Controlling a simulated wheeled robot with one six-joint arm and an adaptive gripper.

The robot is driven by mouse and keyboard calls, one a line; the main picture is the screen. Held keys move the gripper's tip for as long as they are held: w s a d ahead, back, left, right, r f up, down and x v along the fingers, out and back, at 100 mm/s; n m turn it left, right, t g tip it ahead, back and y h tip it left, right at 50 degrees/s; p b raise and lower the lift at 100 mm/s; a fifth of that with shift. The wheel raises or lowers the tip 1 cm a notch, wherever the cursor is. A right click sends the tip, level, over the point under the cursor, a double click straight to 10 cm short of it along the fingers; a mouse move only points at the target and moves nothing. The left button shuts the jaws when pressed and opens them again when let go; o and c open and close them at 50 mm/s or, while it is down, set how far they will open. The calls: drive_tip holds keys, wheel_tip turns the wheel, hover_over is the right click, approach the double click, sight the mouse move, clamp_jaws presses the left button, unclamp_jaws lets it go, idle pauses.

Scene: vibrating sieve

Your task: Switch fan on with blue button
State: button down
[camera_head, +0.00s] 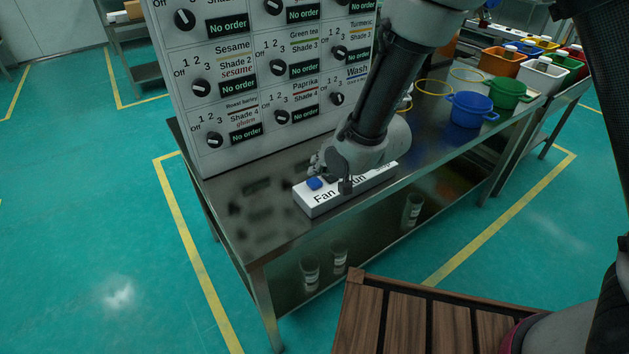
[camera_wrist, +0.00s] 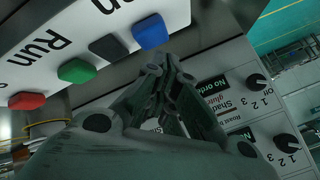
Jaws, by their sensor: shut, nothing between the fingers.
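A white fan control box (camera_head: 318,208) with the words "Fan" and "Run" lies on the metal table. Its blue button (camera_head: 314,183) shows at the left end in the head view. In the wrist view the blue button (camera_wrist: 150,31) stands at the upper middle, beside a dark square (camera_wrist: 108,47), a green button (camera_wrist: 77,71) and a red button (camera_wrist: 27,101). My gripper (camera_wrist: 158,68) is shut and empty, its fingertips close to the blue button and a little below it in the picture. I cannot tell whether they touch the box. My arm hides part of the box in the head view.
A white panel (camera_head: 245,160) with several knobs and "No order" displays stands behind the box. Blue (camera_head: 470,110) and green (camera_head: 508,93) pots and other bins stand at the right. The dark tabletop left of the box is bare. Several cups stand on the lower shelf.

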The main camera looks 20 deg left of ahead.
sight(318, 179)
drive_tip(key=shift+f, duration=0.1)
idle(0.4)
drive_tip(key=shift+f, duration=0.35)
drive_tip(key=shift+f, duration=0.45)
idle(0.6)
drive_tip(key=shift+r, duration=0.9)
drive_tip(key=shift+r, duration=2.5)
